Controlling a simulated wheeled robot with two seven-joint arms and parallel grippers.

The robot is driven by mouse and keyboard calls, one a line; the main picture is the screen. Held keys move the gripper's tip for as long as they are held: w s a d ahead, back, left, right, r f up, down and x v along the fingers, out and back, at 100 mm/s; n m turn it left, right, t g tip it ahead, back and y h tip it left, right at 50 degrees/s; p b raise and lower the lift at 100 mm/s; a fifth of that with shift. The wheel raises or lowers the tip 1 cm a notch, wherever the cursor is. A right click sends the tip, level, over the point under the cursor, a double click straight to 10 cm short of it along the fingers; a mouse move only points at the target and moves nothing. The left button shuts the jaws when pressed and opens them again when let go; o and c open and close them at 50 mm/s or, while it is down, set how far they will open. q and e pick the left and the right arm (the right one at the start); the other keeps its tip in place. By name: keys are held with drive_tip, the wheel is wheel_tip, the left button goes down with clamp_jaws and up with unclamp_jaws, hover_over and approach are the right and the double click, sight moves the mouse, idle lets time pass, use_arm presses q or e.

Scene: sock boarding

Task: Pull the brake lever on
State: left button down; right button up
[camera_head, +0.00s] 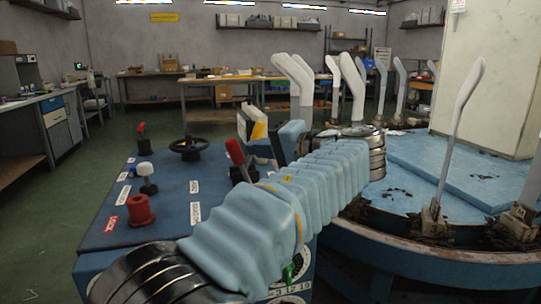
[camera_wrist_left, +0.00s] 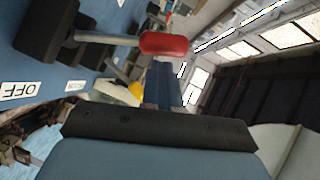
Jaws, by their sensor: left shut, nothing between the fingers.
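The brake lever (camera_head: 236,152) has a red grip and stands on the blue control panel (camera_head: 95,236). In the left wrist view the red grip (camera_wrist_left: 164,44) sits on a metal rod that comes from a black base, close beyond the fingers. An OFF label (camera_wrist_left: 18,90) is near that base. My left gripper (camera_head: 250,124) is shut and empty, just above and beside the red grip; it also shows in the left wrist view (camera_wrist_left: 165,84). I cannot tell whether it touches the grip. My right gripper is not in view.
The panel also carries a black handwheel (camera_head: 188,147), a white knob (camera_head: 146,170), a red knob (camera_head: 140,209) and a small red-topped lever (camera_head: 141,130). A round blue machine table (camera_head: 410,222) with upright grey sock boards (camera_head: 461,105) stands on the right. Open green floor lies left.

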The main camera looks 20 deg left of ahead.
use_arm(q)
drive_tip(key=shift+s+a+n+h+b, duration=0.3)
drive_tip(key=shift+a+h, duration=0.1)
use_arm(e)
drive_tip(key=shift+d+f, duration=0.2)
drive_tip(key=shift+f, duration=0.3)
use_arm(q)
drive_tip(key=shift+a, duration=0.1)
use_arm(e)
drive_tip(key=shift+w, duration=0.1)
